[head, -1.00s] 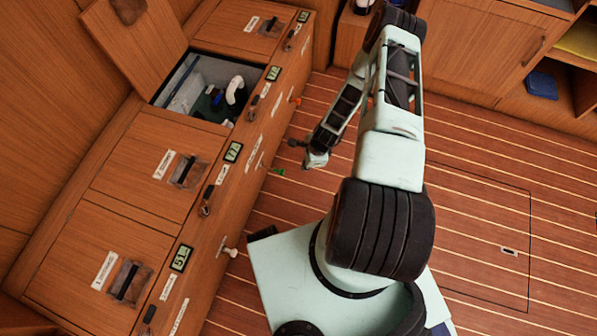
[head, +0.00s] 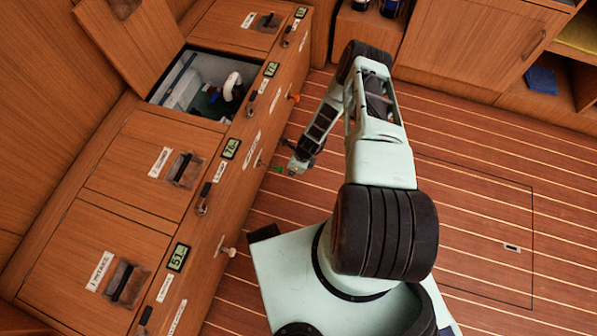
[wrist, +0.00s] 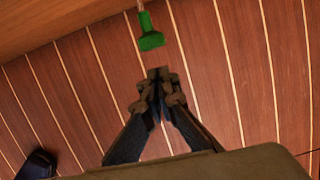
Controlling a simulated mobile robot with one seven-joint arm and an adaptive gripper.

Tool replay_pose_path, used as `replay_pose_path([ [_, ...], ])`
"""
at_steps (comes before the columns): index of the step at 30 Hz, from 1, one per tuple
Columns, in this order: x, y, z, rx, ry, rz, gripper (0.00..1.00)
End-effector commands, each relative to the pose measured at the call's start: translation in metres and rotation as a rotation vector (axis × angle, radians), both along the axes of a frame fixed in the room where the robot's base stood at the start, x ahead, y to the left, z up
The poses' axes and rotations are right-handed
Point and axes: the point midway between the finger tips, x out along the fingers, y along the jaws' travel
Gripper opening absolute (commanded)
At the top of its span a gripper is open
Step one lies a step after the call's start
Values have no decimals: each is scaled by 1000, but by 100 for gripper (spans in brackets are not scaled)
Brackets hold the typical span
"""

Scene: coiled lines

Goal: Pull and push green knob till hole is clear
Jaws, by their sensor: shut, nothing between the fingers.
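The green knob (head: 277,169) sticks out from the front face of the wooden bench on a thin stem. In the wrist view the green knob (wrist: 150,36) hangs at the top middle, just beyond my fingertips. My gripper (wrist: 160,78) is shut and empty, with a small gap between its tips and the knob in the picture. In the head view my gripper (head: 291,166) is right beside the knob. The open compartment (head: 165,99) in the bench top holds a white curved pipe (head: 232,86). I cannot make out a hole there.
An orange knob (head: 294,97) and a white knob (head: 229,251) stick out of the same bench front. The raised lid (head: 130,45) leans open behind the compartment. Small green displays (head: 231,149) line the bench edge. The striped floor (head: 460,230) beside the bench is clear.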

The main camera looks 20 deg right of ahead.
Motion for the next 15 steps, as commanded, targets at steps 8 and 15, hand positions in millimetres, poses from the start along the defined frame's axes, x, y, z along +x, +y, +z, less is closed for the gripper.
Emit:
replay_pose_path([
  [8,11,15,0,-1,2,1,0],
  [15,12,16,1,-1,2,-1,0],
])
